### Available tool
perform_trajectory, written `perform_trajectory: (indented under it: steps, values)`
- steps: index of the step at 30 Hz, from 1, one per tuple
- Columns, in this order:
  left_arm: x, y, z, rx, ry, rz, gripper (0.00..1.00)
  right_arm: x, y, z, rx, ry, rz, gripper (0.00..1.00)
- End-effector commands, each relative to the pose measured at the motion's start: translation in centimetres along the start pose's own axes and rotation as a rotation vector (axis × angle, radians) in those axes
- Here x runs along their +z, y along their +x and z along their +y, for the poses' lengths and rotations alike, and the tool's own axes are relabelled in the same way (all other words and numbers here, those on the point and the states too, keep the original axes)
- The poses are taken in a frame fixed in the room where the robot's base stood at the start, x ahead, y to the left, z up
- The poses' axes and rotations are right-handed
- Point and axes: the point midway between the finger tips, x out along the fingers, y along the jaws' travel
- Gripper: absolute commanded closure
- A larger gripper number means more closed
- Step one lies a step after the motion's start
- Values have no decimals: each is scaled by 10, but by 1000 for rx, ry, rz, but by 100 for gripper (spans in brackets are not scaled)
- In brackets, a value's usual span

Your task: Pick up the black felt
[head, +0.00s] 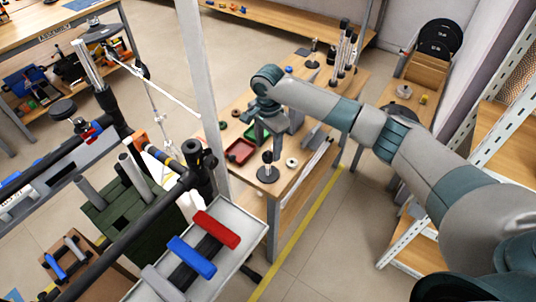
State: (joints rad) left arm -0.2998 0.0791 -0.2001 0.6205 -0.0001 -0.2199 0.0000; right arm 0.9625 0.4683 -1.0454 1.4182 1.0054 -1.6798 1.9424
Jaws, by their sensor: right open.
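My right gripper (266,134) is open and points down over the wooden table, just above the green tray (251,132) and the red tray (240,150). I see nothing between its fingers. I cannot clearly pick out the black felt. A small dark flat piece (302,52) lies near the far left edge of the table, well beyond the gripper, but it is too small to identify. A black round base with a post (268,174) stands near the table's front edge, nearer than the gripper. My left gripper is not in view.
Small round pads (292,162) lie on the wooden table. Several upright posts (345,50) stand at its back. A grey upright pole (207,100) and a cart tray with red and blue handles (240,214) are at the left. A shelf rack (490,110) stands right.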

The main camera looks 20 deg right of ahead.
Motion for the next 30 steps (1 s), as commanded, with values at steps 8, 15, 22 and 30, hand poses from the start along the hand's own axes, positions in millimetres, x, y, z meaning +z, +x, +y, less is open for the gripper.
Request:
perform_trajectory:
  steps: [8,15,22,30]
  values:
    - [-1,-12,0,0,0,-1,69,0,25,0,0,0,0,46]
    - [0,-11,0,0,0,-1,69,0,27,0,-1,0,0,46]
    - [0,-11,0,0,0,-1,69,0,27,0,-1,0,1,46]
    - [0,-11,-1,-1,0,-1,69,0,27,0,0,0,1,90]
